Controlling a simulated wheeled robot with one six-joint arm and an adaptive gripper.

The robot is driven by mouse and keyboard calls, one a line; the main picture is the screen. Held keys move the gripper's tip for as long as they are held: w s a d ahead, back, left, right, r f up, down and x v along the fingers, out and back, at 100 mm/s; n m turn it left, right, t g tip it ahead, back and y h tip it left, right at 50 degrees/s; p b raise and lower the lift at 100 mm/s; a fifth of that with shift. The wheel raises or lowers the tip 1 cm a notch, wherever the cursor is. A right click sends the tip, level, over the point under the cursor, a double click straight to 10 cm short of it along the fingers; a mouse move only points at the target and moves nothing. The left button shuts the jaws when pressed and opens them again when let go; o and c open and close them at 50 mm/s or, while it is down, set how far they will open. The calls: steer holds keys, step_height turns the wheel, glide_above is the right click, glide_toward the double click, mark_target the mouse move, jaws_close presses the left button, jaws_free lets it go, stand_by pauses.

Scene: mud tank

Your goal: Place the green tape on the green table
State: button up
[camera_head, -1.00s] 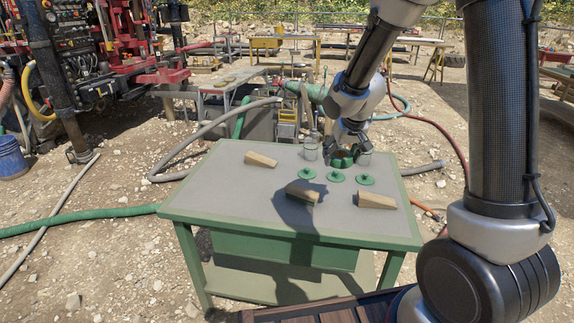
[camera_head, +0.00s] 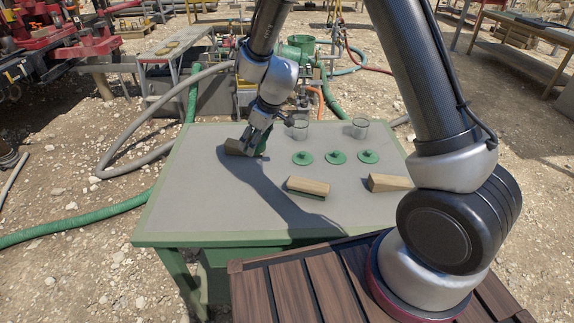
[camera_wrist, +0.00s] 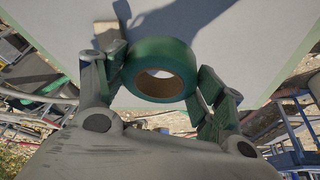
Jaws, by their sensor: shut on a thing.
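My gripper (camera_head: 256,142) is shut on the green tape (camera_head: 263,144), above the back left part of the table. The wrist view shows the tape (camera_wrist: 150,46) as a thick green ring with a brown core, between the fingers of my gripper (camera_wrist: 165,72). In the head view the fingers partly hide the tape. The green table (camera_head: 190,192) has a grey top and green edges and legs. I cannot tell whether the tape touches the top.
A wooden block (camera_head: 234,147) lies just left of my gripper. Two more blocks (camera_head: 308,187) (camera_head: 389,182) lie toward the front. Three green discs (camera_head: 303,158) (camera_head: 336,157) (camera_head: 368,157) and two clear jars (camera_head: 299,130) (camera_head: 360,129) stand to the right. The left front tabletop is clear.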

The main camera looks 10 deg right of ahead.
glide_above(252, 173)
steer(key=d, duration=0.1)
steer(key=f, duration=0.5)
steer(key=shift+s+f, duration=0.25)
steer(key=shift+f, duration=2.35)
steer(key=o, duration=1)
steer(key=shift+f, duration=0.1)
steer(key=shift+o, duration=0.2)
